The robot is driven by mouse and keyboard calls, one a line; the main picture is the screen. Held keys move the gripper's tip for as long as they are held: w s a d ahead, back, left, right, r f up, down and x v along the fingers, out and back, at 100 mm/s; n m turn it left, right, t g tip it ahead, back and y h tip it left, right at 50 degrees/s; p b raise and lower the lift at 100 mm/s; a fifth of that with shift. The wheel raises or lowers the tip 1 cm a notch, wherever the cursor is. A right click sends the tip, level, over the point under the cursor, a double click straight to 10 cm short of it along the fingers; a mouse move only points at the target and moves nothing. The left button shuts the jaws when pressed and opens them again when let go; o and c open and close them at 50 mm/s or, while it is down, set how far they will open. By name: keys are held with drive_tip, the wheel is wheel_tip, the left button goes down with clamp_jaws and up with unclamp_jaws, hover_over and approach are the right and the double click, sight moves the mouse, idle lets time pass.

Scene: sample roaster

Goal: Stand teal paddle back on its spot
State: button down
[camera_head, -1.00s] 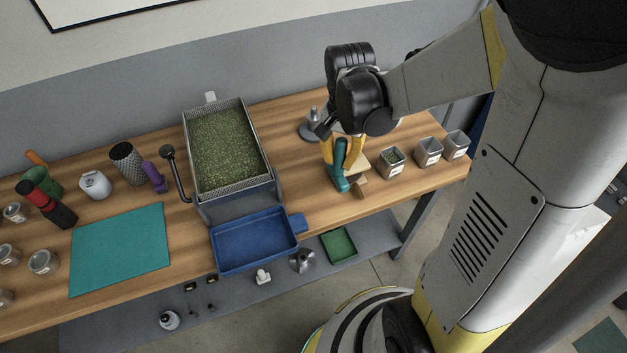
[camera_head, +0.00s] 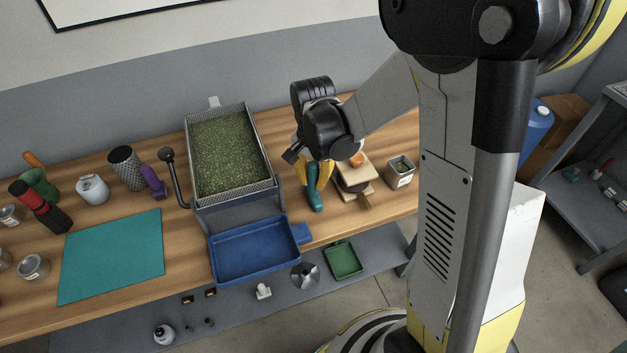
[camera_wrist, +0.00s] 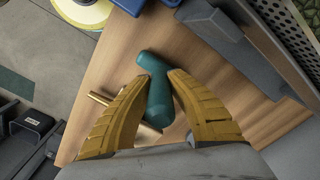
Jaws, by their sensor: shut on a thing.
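The teal paddle (camera_head: 313,192) is between the yellow fingers of my gripper (camera_head: 320,172), over the bench just right of the blue tray. In the wrist view the paddle (camera_wrist: 158,100) shows a rounded head and thicker body between my gripper's fingertips (camera_wrist: 159,78). My gripper is shut on it. Its lower end hangs near the bench top; I cannot tell whether it touches. The fingers hide part of it. No marked spot for the paddle can be made out.
A pale wooden block (camera_head: 356,168) with an orange piece and a dark disc stands just right of the paddle. A square tin (camera_head: 400,171) is farther right. The blue tray (camera_head: 254,250) and mesh-topped roaster bed (camera_head: 224,150) are left.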

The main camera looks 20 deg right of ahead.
sight(313, 163)
drive_tip(key=shift+f, duration=0.1)
drive_tip(key=c, duration=1.3)
unclamp_jaws()
drive_tip(key=shift+c, duration=0.2)
wheel_tip(313, 163, up, 11)
drive_tip(key=p, duration=0.4)
drive_tip(key=shift+r, duration=0.2)
drive_tip(key=shift+s+r, duration=0.2)
drive_tip(key=shift+r, duration=0.5)
drive_tip(key=s+r+n+t, duration=0.7)
drive_tip(key=s+r+n, duration=0.2)
drive_tip(key=s, duration=0.3)
drive_tip(key=shift+s, duration=0.2)
